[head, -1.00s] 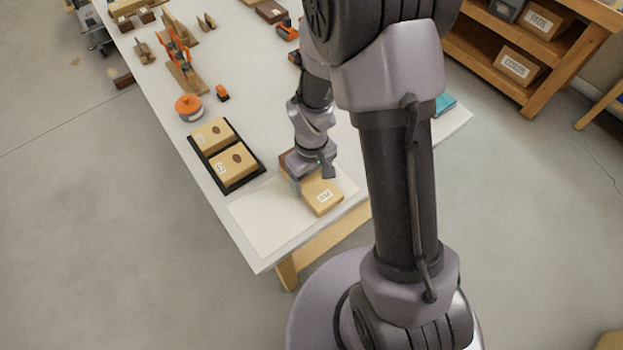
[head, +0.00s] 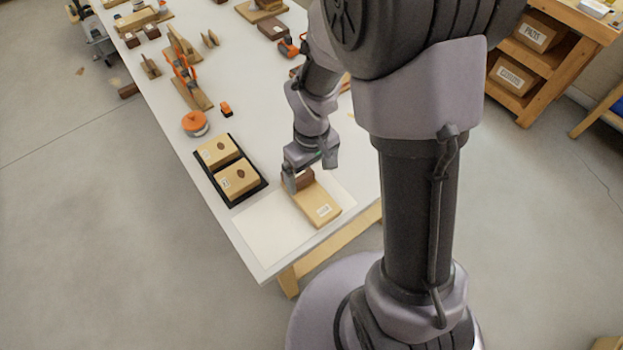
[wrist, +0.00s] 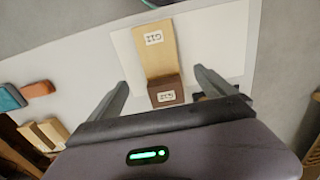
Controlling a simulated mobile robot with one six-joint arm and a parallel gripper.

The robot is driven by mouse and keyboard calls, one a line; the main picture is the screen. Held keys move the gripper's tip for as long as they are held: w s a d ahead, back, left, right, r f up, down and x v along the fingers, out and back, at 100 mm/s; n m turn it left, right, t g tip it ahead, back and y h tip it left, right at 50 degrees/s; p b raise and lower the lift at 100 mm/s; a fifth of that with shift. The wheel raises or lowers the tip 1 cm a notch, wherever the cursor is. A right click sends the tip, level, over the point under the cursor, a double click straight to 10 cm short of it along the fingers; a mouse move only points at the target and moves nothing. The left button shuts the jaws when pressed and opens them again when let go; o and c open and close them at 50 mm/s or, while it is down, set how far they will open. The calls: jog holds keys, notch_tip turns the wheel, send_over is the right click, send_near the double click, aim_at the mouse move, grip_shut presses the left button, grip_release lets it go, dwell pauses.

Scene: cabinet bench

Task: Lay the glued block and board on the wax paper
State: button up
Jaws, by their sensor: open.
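The tan board (head: 318,203) lies flat on the white wax paper (head: 262,232), near its right part in the head view. A dark brown block (head: 304,179) sits on the end of the board nearer my gripper. The board (wrist: 158,50), with a white label, and the block (wrist: 165,92), also labelled, show in the wrist view on the paper (wrist: 215,45). My gripper (head: 300,178) is open just above the block. In the wrist view its fingers stand apart on either side of the block, with gaps. The glue joint is hidden.
A black tray (head: 258,188) with two tan labelled boards lies left of the paper. An orange-topped round container (head: 195,124), clamps and wood pieces stand farther along the table. The left part of the paper is bare, close to the table's front edge.

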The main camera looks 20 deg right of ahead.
notch_tip(320, 180, up, 13)
jog(key=s+a+m+t, duration=0.1)
jog(key=s+m+t, duration=0.1)
jog(key=m, duration=0.1)
jog(key=s+a+r+m+t+y, duration=0.2)
jog(key=s+r+m, duration=0.3)
jog(key=s+r, duration=0.5)
jog(key=shift+s+a+r+t, duration=0.3)
jog(key=shift+s+a+t, duration=0.15)
jog(key=shift+t, duration=0.45)
jog(key=shift+f, duration=0.3)
